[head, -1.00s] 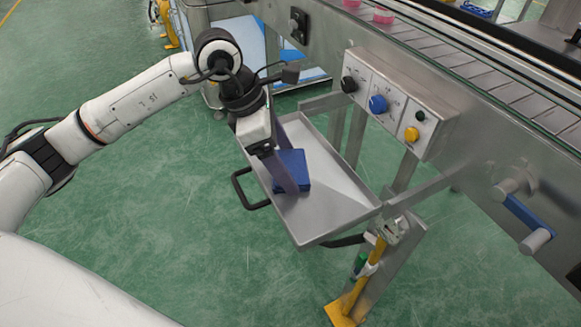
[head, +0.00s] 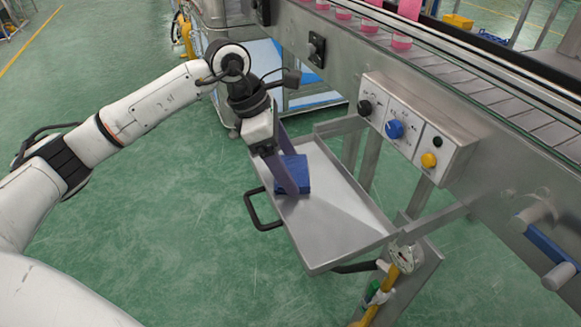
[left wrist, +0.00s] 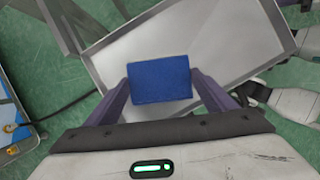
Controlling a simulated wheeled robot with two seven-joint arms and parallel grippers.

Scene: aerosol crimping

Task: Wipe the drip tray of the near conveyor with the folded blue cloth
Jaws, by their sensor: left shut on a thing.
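The folded blue cloth (head: 295,172) is a flat blue block over the metal drip tray (head: 340,222), toward the tray's left side in the head view. My left gripper (head: 289,178) is shut on the cloth, with one purple finger along its near side. In the left wrist view, the cloth (left wrist: 160,79) sits between the two finger tips, with the bare tray (left wrist: 235,35) around it. The cloth looks low over the tray floor; I cannot tell whether it touches. My right gripper is not in view.
The near conveyor (head: 480,95) runs along the right, with a control box (head: 415,128) of knobs above the tray. A black handle (head: 262,210) sticks out on the tray's left side. A yellow-handled valve (head: 400,262) is by the tray's near corner. Green floor is clear at left.

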